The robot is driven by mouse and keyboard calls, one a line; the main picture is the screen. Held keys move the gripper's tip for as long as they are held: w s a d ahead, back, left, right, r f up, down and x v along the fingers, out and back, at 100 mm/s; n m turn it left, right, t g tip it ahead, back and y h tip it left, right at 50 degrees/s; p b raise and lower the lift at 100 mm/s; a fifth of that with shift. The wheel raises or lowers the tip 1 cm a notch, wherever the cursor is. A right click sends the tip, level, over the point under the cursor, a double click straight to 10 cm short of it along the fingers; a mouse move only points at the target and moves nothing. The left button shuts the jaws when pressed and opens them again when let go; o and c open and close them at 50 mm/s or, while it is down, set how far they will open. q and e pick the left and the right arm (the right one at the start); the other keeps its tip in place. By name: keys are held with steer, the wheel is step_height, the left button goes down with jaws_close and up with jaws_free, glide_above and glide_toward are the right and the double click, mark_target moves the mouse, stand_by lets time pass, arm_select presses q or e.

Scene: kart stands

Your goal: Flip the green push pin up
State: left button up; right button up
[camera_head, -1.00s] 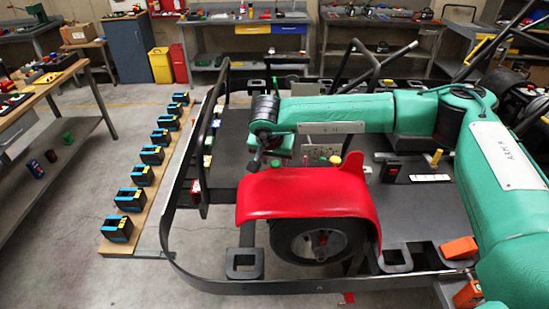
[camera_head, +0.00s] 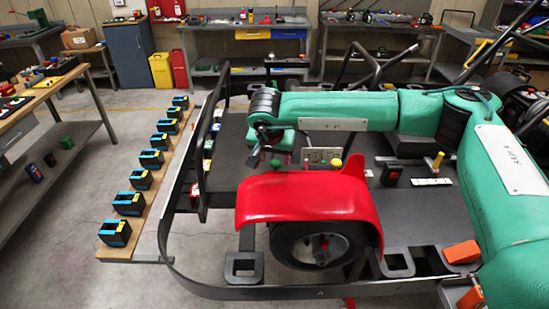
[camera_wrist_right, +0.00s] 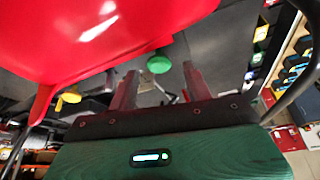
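The green push pin (camera_head: 275,163) shows as a small round green head just behind the red fender in the head view. In the right wrist view the green push pin (camera_wrist_right: 159,64) lies beyond the fingertips, in the gap between them. My right gripper (camera_head: 258,158) is just left of the pin in the head view. In the right wrist view its two fingers (camera_wrist_right: 158,78) are apart, with nothing held between them. The pin's shaft is hidden beneath its head, so I cannot tell how far up it stands. My left gripper is in neither current view.
The red fender (camera_head: 305,200) curves over a wheel (camera_head: 318,248), close to my right gripper. A yellow knob (camera_head: 336,163) stands right of the pin. A black tubular frame (camera_head: 205,135) rises at the left. A plank with several black-and-blue blocks (camera_head: 130,203) lies beyond it.

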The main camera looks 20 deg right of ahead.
steer(key=shift+s+a+r+b, duration=0.15)
steer(key=shift+s+r+b, duration=0.05)
steer(key=shift+r+b, duration=0.25)
steer(key=b+v, duration=0.3)
steer(key=v, duration=0.9)
steer(key=shift+r+b, duration=0.4)
steer(key=shift+s+f, duration=0.1)
